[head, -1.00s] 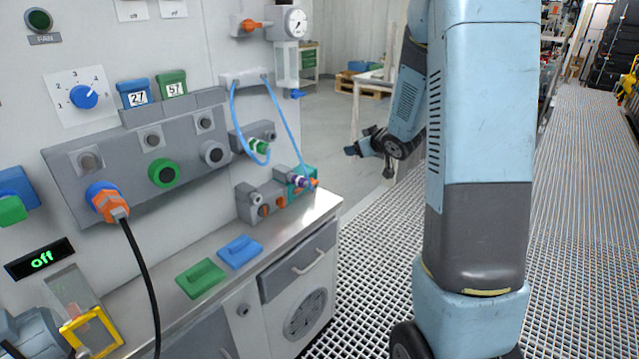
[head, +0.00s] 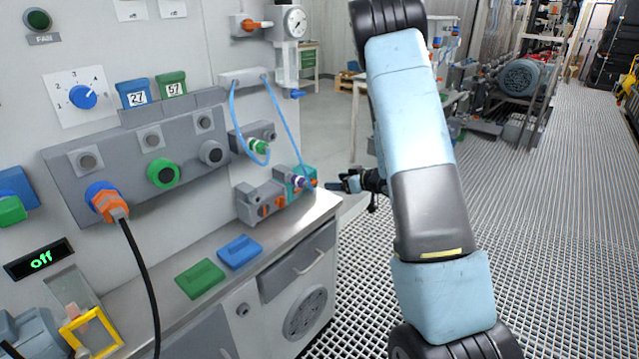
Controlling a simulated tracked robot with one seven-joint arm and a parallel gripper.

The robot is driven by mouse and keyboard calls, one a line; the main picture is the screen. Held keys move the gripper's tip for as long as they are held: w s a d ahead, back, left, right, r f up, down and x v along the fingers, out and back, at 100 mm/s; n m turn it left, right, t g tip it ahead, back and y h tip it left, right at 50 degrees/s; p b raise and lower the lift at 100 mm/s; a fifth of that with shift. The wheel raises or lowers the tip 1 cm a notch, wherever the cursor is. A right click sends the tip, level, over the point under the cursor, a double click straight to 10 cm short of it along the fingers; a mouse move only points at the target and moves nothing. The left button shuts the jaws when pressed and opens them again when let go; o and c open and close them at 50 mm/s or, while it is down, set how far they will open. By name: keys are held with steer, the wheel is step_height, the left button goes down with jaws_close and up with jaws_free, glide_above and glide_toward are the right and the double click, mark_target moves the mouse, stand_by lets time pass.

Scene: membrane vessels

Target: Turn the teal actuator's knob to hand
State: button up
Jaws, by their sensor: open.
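The teal actuator (head: 294,174) sits at the right end of the grey valve block, on the bench by the wall panel. A purple and white fitting with a blue hose is at its front. An orange part shows at its right side; I cannot tell at this size whether it is the knob or how it is set. My gripper (head: 335,186) is just right of the actuator in the picture, past the bench's right end, with its fingers pointing left. It is open and holds nothing. A gap shows between it and the actuator, though depth is hard to judge.
The grey valve block (head: 258,203) with orange parts stands left of the actuator. A blue hose (head: 283,115) hangs down to the actuator. The grating floor (head: 560,220) at right is clear.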

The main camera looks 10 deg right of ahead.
mark_target(314, 182)
steer(key=x, duration=0.9)
steer(key=shift+w+a, duration=0.25)
steer(key=shift+d, duration=0.15)
steer(key=c, duration=1.1)
